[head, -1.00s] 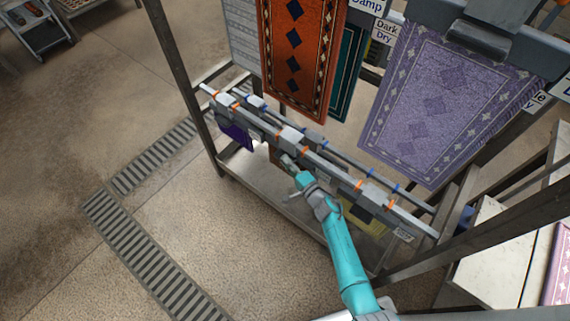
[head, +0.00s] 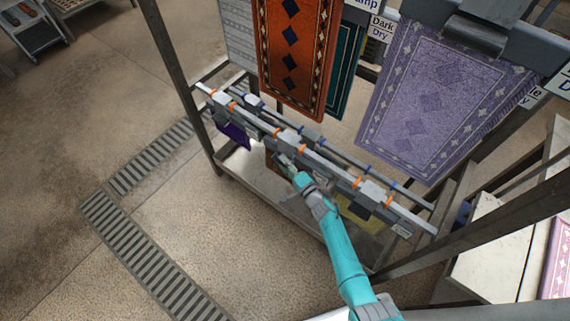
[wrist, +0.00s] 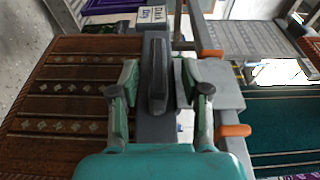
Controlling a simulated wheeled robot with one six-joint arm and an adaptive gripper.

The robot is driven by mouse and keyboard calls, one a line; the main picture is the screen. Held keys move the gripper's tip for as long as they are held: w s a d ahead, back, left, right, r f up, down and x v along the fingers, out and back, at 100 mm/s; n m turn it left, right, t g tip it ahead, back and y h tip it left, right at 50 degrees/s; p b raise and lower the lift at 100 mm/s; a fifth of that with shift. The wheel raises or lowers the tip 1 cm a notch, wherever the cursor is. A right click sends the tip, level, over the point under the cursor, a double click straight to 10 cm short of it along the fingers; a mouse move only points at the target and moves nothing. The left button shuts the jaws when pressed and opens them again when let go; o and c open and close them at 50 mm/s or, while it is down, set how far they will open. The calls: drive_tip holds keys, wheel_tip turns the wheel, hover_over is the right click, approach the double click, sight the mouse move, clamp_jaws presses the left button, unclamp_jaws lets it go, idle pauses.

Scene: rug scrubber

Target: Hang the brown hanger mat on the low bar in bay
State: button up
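The brown hanger mat (wrist: 65,95) hangs from a dark grey hanger and shows dark bands and pale diamonds in the wrist view. In the head view only a small brown patch (head: 271,160) shows below the low bar.
A purple mat (head: 233,133) hangs left on the same bar, and a yellow one (head: 357,213) hangs right. A second rail with blue bands (head: 320,139) runs behind. Orange (head: 297,50) and lavender (head: 435,95) mats hang above. A rack post (head: 180,80) stands left.

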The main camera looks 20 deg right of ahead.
drive_tip(key=shift+s+f, duration=0.1)
drive_tip(key=v, duration=1.2)
